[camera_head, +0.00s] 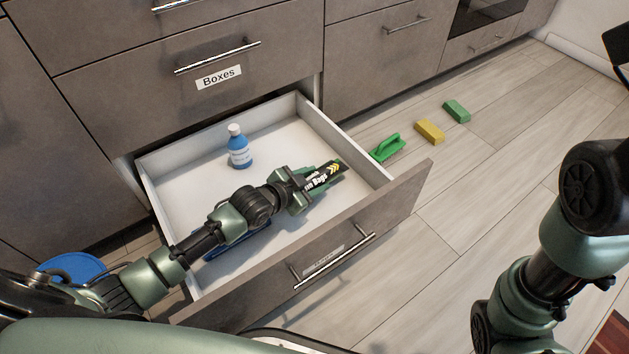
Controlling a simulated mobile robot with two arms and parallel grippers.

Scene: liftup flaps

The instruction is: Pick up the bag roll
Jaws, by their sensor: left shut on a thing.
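The bag roll (323,177) is a dark roll with white lettering and yellow arrow marks. It is at the right part of the open drawer (371,164). My left gripper (305,185) reaches over the drawer from the left and is shut on the bag roll. The gripper's fingers hide part of the roll. I cannot tell whether the roll touches the drawer floor. My right arm shows at the right edge, but its gripper is out of view.
A blue bottle (238,147) with a white cap stands in the drawer. A blue object (240,244) lies partly under my left arm. A green-handled item (387,147), yellow block (430,131) and green block (456,111) lie on the floor. A blue round object (75,268) is at lower left.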

